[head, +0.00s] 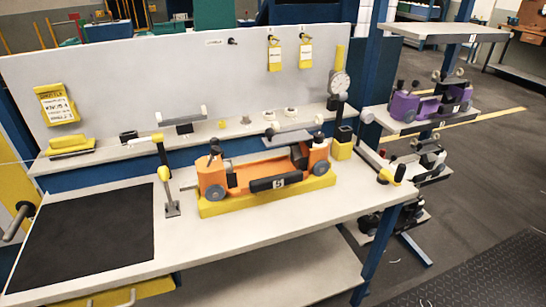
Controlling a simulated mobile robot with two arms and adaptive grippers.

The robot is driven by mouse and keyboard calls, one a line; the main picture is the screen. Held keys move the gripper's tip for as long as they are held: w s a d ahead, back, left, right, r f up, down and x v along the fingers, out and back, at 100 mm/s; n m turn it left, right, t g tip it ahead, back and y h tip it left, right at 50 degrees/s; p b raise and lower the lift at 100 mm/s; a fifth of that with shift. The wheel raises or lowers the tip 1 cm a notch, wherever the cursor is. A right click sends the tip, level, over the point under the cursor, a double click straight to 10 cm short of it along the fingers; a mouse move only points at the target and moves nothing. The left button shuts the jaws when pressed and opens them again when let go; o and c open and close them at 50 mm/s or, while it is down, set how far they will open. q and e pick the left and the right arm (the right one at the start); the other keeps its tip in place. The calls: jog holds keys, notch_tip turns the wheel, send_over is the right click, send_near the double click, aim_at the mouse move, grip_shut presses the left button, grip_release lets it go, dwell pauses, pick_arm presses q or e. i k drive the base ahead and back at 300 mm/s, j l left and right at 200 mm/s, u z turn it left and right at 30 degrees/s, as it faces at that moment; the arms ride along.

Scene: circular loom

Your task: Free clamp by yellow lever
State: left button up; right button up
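An orange device (244,176) with a dark grey bar marked "5" sits in a yellow base (215,208) on the light grey bench. Just left of it stands a clamp (172,209) with a grey foot and a yellow part (163,173) above it. A dark bar rises from there to a yellow tip (158,138). At the bench's right end is another clamp-like piece with a yellow handle (399,172), beside the yellow base. Which of these is the clamp in question, and whether either is locked, I cannot tell. Neither of my grippers is in view.
A black mat (88,238) covers the bench's left part. A rear shelf (215,131) holds small parts, and a dial gauge (340,84) stands at its right end. A rack with purple devices (417,106) is at right. The bench front before the orange device is clear.

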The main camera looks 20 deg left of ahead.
aim_at(164, 175)
jog(key=k+u, duration=0.1)
jog(key=u, duration=1.25)
jog(key=i+j, duration=0.15)
jog(key=j, duration=0.15)
jog(key=i+j, duration=0.3)
jog(key=j, duration=0.25)
